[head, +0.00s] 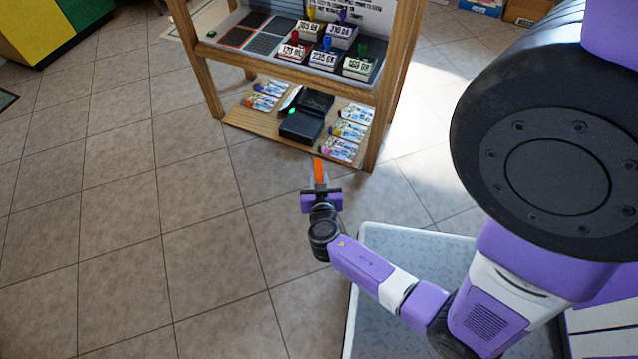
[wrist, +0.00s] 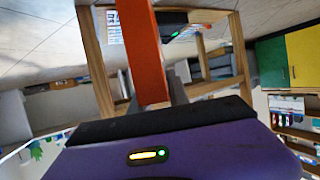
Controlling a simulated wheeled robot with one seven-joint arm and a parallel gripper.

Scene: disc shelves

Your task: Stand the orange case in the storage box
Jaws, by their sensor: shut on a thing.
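The orange case (head: 319,169) stands up thin and narrow from the jaws of my gripper (head: 320,188) in the head view. My gripper is shut on it, in front of the wooden shelf unit and above the floor. In the wrist view the orange case (wrist: 143,50) is a long orange bar running up from between the fingers to the top edge. A black box-like object (head: 302,125) with a green spot sits on the lower shelf; I cannot tell whether it is the storage box. It also shows, partly, in the wrist view (wrist: 182,30).
The wooden shelf unit (head: 385,100) has several numbered stamp-like items on its upper shelf. Colourful flat packs (head: 345,130) lie on both sides of the black object below. A post stands at the lower shelf's right. Tiled floor (head: 150,220) is clear to the left.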

